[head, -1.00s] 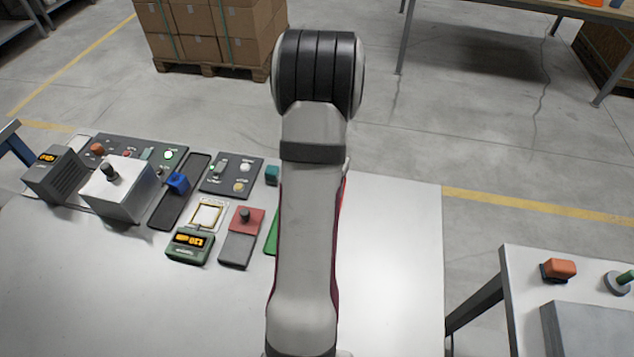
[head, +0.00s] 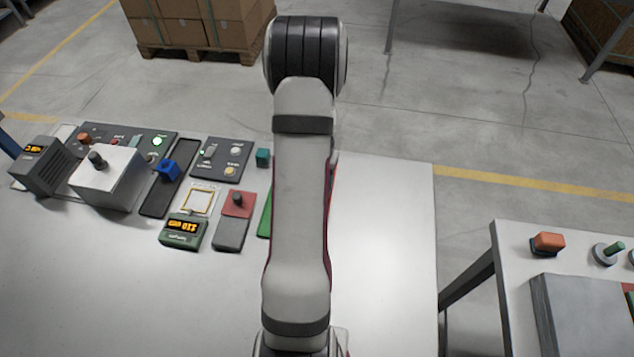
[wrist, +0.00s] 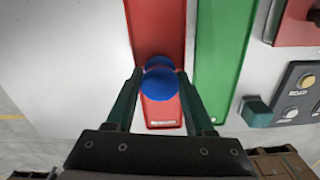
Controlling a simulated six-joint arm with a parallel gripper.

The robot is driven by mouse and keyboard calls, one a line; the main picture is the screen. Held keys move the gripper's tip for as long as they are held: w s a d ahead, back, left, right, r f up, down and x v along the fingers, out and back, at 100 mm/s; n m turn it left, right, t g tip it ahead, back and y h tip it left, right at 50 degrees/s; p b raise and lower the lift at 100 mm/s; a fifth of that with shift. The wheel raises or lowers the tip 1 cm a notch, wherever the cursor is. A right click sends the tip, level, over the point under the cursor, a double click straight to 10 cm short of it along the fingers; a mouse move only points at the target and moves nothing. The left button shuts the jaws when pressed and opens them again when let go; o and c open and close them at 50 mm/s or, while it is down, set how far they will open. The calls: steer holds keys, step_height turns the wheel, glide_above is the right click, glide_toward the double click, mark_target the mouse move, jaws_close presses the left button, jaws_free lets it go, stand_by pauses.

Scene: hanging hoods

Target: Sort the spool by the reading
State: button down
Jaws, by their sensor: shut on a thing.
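My gripper (wrist: 160,73) is in the wrist view, with its two dark green fingers shut on a blue spool (wrist: 159,82). The spool is over a red tray (wrist: 160,28); I cannot tell whether it touches it. A green tray (wrist: 222,50) lies right beside the red one. In the head view my arm hides the gripper, the spool and most of both trays; a strip of the green tray (head: 265,215) shows. A green meter (head: 183,231) has lit orange digits, too small to read surely. A pale plate with a yellow square outline (head: 198,198) lies behind it.
Left on the table stand a dark display box (head: 39,165), a metal box with a knob (head: 108,185), a dark track with a blue block (head: 168,168) and button panels (head: 221,157). The table (head: 385,260) is bare right of my arm. A second table (head: 510,270) stands right.

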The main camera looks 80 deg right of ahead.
steer(key=shift+f, duration=0.25)
steer(key=shift+c, duration=1)
jaws_free()
step_height(320, 180, up, 16)
steer(key=w+a+r+n, duration=0.2)
steer(key=w+a+n, duration=0.1)
steer(key=w+a, duration=0.5)
steer(key=w+a+r+n, duration=0.2)
steer(key=w+a, duration=0.2)
steer(key=a, duration=0.4)
steer(key=w+a+r+n, duration=0.1)
steer(key=w+a+n, duration=0.1)
steer(key=w+a, duration=0.35)
steer(key=s+a+n+y, duration=0.1)
steer(key=s+a+n, duration=0.2)
steer(key=a, duration=0.7)
steer(key=s+a+f+n, duration=0.1)
steer(key=s+a+n, duration=0.3)
steer(key=a, duration=0.6)
steer(key=shift+s+a+y, duration=0.2)
steer(key=shift+s+y, duration=0.2)
steer(key=shift+s, duration=0.7)
